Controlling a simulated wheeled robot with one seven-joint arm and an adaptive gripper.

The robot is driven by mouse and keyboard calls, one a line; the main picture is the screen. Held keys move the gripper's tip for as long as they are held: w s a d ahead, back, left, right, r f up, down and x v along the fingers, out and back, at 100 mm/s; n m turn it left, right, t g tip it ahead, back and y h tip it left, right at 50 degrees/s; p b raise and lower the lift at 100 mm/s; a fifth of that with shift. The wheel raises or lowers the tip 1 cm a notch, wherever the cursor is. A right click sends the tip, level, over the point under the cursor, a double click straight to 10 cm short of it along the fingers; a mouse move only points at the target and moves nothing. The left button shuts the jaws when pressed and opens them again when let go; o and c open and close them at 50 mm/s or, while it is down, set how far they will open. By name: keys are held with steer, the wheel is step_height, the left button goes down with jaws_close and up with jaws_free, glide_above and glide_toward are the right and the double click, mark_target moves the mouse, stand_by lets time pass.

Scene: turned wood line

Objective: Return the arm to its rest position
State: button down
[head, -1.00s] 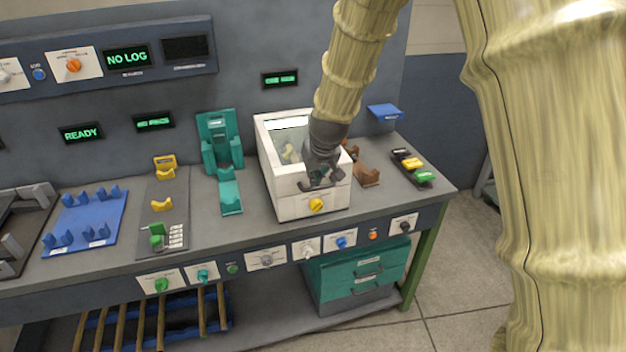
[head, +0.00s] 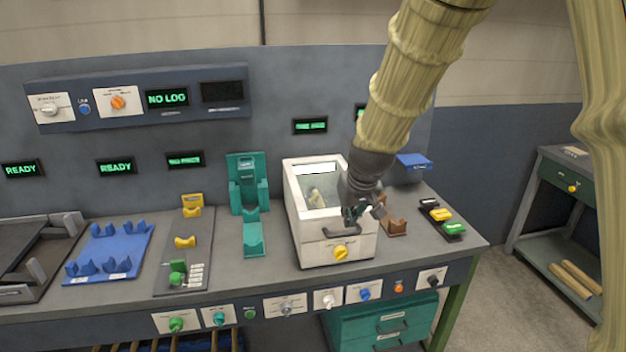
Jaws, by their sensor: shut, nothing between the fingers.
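My gripper (head: 356,216) is at the end of my bamboo-like arm, which comes down from the upper right. It is shut with nothing held. In the view it lies in front of the right front part of a white box (head: 309,251) with a glass lid. Whether it touches the box, I cannot tell. The gripper and wrist hide part of the box's right side and part of a brown holder (head: 397,228) behind.
The grey bench (head: 270,268) also bears a teal stand (head: 249,190), a blue cradle plate (head: 108,250), a yellow-and-green fixture (head: 184,242) and a switch block (head: 441,215). A green drawer unit (head: 385,325) sits below. A side table (head: 570,190) stands at the right, with open floor between.

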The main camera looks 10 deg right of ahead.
steer(key=s+d+f+g, duration=0.1)
steer(key=s+f, duration=0.4)
steer(key=f, duration=0.6)
steer(key=s+d+f+g+b, duration=0.1)
steer(key=s+f, duration=0.4)
steer(key=f, duration=0.5)
steer(key=s+d+f+g, duration=0.1)
steer(key=s+f, duration=0.4)
steer(key=f, duration=0.6)
steer(key=s+f+g, duration=0.1)
steer(key=s+f, duration=0.7)
steer(key=s, duration=0.5)
steer(key=s+f+g, duration=0.1)
steer(key=s+f, duration=0.7)
steer(key=s, duration=0.5)
steer(key=shift+a+f+m+b, duration=0.2)
steer(key=shift+a+m+b, duration=0.2)
steer(key=shift+b, duration=0.05)
